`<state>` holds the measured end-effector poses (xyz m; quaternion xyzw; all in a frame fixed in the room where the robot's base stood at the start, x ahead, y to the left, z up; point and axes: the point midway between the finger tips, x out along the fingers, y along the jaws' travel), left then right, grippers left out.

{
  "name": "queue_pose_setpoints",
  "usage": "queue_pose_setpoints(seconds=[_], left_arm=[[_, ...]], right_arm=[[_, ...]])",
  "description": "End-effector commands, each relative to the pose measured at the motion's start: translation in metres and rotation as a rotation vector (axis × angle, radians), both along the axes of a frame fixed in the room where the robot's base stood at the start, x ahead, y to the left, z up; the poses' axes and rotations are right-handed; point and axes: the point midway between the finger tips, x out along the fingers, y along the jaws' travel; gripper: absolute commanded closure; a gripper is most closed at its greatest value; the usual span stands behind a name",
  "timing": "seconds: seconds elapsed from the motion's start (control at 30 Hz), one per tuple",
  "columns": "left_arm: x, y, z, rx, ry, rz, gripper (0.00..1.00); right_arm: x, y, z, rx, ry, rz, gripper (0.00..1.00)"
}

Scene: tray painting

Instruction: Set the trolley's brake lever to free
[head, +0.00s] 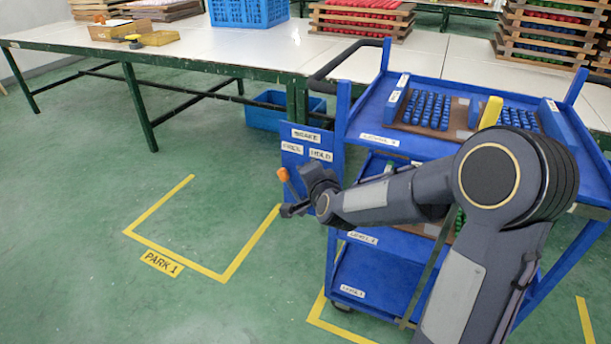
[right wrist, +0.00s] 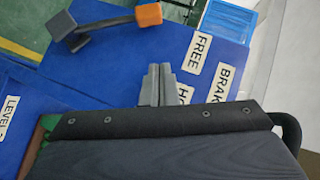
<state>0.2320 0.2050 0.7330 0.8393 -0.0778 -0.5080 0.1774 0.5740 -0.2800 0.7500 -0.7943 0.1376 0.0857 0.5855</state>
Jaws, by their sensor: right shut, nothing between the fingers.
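The brake lever has an orange knob (head: 283,174) and a dark arm, and it stands on the blue brake plate (head: 292,160) at the trolley's left side. It leans up and left, towards the FREE label (head: 291,147) and away from the HOLD label (head: 321,155). The right wrist view also shows the orange knob (right wrist: 148,14). My right gripper (right wrist: 158,72) is shut and empty over the plate, on the HOLD side of the lever and apart from the knob. In the head view its fingertips are hidden by my wrist. My left gripper is not in view.
The blue trolley (head: 440,65) carries trays of blue pieces on its top shelf. A long white table (head: 250,50) stands behind it. A yellow floor outline marked PARK 1 (head: 162,263) is empty at left. The floor there is clear.

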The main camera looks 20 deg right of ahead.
Motion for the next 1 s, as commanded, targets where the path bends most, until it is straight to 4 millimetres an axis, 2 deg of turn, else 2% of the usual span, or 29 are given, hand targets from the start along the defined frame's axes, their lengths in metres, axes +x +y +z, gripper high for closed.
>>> queue_pose_setpoints(seconds=[0.2,0.4,0.6,1.0], left_arm=[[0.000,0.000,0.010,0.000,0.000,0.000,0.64],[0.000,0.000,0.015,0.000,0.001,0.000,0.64],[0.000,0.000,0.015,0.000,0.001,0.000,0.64],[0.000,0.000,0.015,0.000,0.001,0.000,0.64]], right_arm=[[-0.041,0.006,0.018,0.001,-0.001,0.000,1.00],[-0.064,0.010,0.025,-0.001,-0.001,0.001,1.00],[-0.070,0.010,0.026,-0.001,0.000,0.000,1.00],[-0.070,0.010,0.026,-0.001,0.001,0.000,1.00]])
